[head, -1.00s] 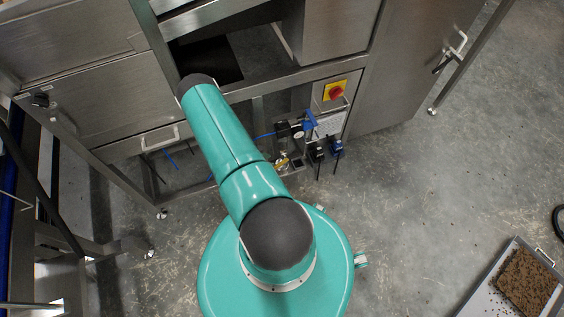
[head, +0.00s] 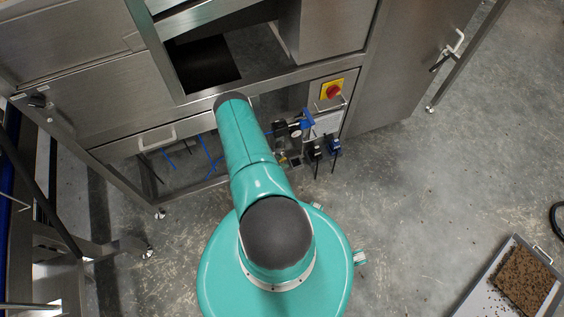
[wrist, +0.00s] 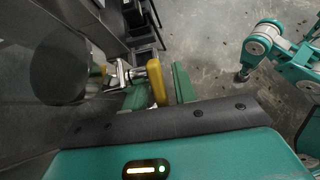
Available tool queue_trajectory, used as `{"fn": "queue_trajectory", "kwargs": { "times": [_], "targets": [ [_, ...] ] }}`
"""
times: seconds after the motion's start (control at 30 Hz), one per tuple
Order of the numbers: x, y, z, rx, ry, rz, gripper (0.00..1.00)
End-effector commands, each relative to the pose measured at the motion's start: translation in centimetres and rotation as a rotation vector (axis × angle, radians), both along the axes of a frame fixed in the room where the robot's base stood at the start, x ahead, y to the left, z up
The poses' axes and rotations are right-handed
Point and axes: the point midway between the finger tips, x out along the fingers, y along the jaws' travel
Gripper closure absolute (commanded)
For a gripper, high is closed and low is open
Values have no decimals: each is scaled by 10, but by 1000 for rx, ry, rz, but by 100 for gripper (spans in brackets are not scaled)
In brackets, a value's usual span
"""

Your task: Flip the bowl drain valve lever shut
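The valve lever (wrist: 158,82) shows in the wrist view as a yellow handle, joined at its left to a silver metal valve body (wrist: 122,73). My gripper (wrist: 160,84) has one teal finger on each side of the lever. The right finger stands a little apart from the lever; whether the left one touches it I cannot tell. The fingers are open around the handle. In the head view, my teal arm hides the gripper and most of the valve.
A steel machine (head: 110,70) with an open dark bay fills the back. A red knob on a yellow plate (head: 333,90) and blue-and-black fittings (head: 308,120) sit right of my arm. A tray (head: 480,300) of brown granules lies at lower right. The floor between is clear.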

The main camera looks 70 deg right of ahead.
Motion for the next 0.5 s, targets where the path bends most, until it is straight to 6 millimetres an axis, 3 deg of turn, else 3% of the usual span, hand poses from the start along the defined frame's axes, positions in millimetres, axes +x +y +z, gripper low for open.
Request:
{"fn": "queue_trajectory", "kwargs": {
  "times": [0.03,0.13,0.5],
  "targets": [
    [0,0,0,0,0,0,83],
    [0,0,0,0,0,0,100],
    [0,0,1,35,-35,1,100]
  ]
}}
